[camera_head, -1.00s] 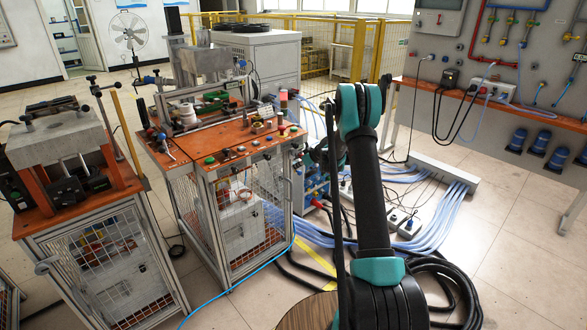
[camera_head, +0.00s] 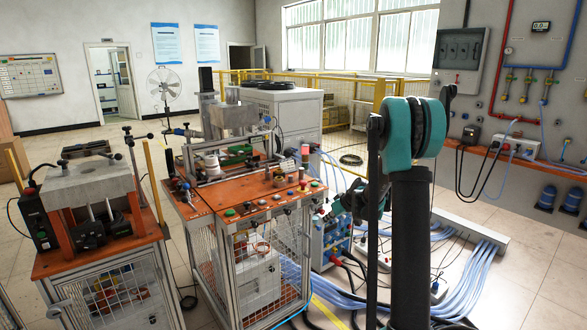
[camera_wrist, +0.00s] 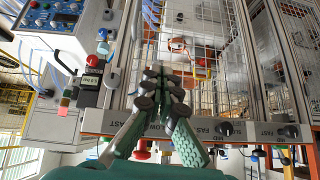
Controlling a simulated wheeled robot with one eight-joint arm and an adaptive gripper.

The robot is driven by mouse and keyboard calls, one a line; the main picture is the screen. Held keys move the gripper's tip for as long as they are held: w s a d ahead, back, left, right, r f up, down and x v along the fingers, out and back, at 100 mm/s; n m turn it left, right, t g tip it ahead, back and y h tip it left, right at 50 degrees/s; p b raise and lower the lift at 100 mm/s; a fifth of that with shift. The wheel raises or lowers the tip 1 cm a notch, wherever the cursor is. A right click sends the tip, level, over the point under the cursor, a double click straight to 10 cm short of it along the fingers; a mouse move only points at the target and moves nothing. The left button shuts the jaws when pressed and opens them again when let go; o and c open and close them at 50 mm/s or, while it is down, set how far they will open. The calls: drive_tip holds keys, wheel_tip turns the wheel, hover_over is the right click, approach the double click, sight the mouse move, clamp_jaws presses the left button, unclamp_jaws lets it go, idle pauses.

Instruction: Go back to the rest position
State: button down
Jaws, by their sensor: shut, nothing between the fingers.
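My gripper (camera_wrist: 165,85) shows in the wrist view with its two green, dark-padded fingers brought together and nothing held between them. It is in front of the workbench's mesh-sided cabinet (camera_wrist: 205,45), near the panel edge with dark knobs (camera_wrist: 225,128); I cannot tell whether anything touches. In the head view my arm stands upright right of centre, and its bent joint hides part of the room. Part of the gripper end shows beside the heater bench (camera_head: 258,198), mostly hidden behind the arm, so its fingertips are unclear there.
A second bench with a press (camera_head: 90,185) stands at the left. Blue hoses (camera_head: 465,270) and dark cables lie on the floor at right. A wall panel with power supplies (camera_head: 470,145) is at the right. A yellow fence (camera_head: 345,85) runs behind. Open floor shows at the lower right.

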drive_tip(key=s+r+m+g+h, duration=0.1)
drive_tip(key=s+r+m+h, duration=0.2)
drive_tip(key=s, duration=1.8)
drive_tip(key=s+d+f+m+h, duration=0.1)
drive_tip(key=s+d, duration=0.1)
drive_tip(key=s, duration=0.8)
drive_tip(key=s+d+f+m+g+h, duration=0.1)
drive_tip(key=s+d+f+m, duration=0.1)
drive_tip(key=s, duration=0.9)
drive_tip(key=shift+s+d+f+m, duration=0.15)
drive_tip(key=shift+s+f+m, duration=0.05)
drive_tip(key=shift+m, duration=0.1)
